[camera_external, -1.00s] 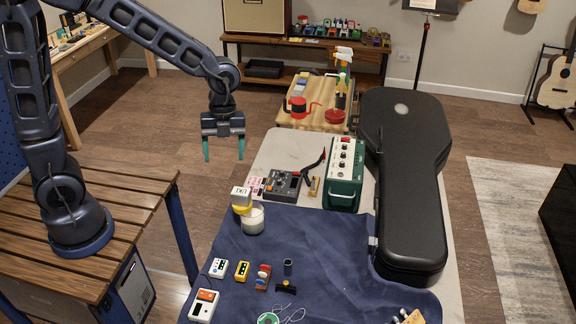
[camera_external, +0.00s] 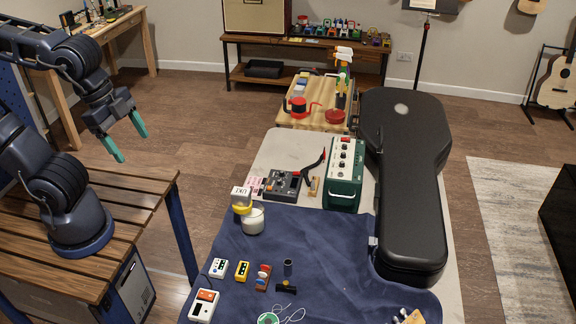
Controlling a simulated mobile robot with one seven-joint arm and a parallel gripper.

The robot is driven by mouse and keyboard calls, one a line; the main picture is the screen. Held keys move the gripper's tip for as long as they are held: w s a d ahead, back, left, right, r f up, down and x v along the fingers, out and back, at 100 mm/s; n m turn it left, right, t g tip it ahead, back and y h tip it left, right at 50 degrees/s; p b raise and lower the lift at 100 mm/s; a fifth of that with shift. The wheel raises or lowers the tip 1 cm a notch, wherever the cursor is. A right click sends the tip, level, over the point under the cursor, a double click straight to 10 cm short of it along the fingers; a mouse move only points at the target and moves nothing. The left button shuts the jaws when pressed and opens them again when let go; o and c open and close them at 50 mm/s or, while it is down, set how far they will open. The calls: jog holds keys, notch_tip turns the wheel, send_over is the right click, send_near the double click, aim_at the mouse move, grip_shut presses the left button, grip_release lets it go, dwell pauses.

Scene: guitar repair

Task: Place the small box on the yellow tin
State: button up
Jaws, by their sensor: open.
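A small white box (camera_external: 240,193) with dark print sits on top of a yellow tin (camera_external: 242,208) at the left edge of the long table. The tin stands close to a white round jar (camera_external: 253,220), which partly hides its base. My gripper (camera_external: 131,144) is open and empty, with its teal fingers apart. It hangs above the floor near the slatted wooden bench, well to the left of the box and tin.
The table's blue cloth (camera_external: 320,235) holds several small pedals. A green amplifier (camera_external: 344,174), a grey device (camera_external: 282,185) and a black guitar case (camera_external: 412,190) stand to the right. Open floor lies between the bench (camera_external: 130,190) and the table.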

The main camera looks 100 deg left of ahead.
jog(key=s, duration=0.1)
jog(key=s+n, duration=0.1)
jog(key=s+d+n, duration=0.1)
jog(key=shift+s+d+r+t, duration=0.15)
jog(key=shift+r+t, duration=0.1)
jog(key=shift+t, duration=0.15)
